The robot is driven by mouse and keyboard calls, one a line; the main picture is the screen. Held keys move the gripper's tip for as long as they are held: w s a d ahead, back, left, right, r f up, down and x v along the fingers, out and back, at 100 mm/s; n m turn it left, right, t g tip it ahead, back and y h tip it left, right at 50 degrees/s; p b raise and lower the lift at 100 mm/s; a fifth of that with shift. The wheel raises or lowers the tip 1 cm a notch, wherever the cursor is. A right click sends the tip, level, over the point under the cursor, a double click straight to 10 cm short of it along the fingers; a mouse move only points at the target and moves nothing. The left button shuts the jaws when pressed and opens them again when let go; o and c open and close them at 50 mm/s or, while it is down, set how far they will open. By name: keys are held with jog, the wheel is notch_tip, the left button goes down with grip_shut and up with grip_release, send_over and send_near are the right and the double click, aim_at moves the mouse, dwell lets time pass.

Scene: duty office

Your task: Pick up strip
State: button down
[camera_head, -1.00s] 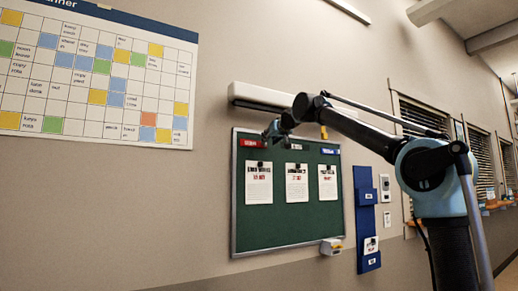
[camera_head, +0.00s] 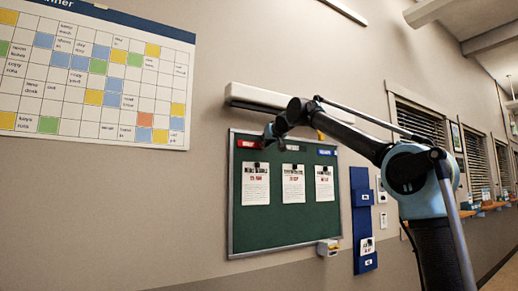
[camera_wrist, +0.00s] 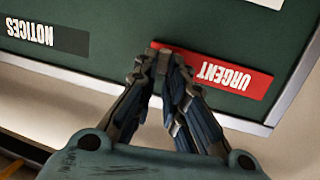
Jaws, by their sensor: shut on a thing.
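A red strip lettered "URGENT" (camera_wrist: 222,74) lies on the green board's face near its top corner. It also shows in the head view (camera_head: 246,143), at the board's upper left. My gripper (camera_wrist: 162,56) is shut on one end of this strip in the wrist view. The fingertips cover that end, so the grip itself is partly hidden. In the head view my gripper (camera_head: 269,139) reaches the board's top edge at the strip's right end. I cannot tell whether the strip is off the board's surface.
The green board (camera_head: 285,226) also bears a dark "NOTICES" strip (camera_wrist: 40,34), a blue strip (camera_head: 327,152) and three pinned papers. A long white housing (camera_head: 255,97) sits just above. A blue holder (camera_head: 362,220) hangs to the right, a planner (camera_head: 85,140) to the left.

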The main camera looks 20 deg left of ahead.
jog(key=shift+r, duration=3.55)
jog(key=s+d, duration=1.2)
jog(key=d, duration=0.3)
jog(key=shift+s+d, duration=0.25)
jog(key=shift+s, duration=0.15)
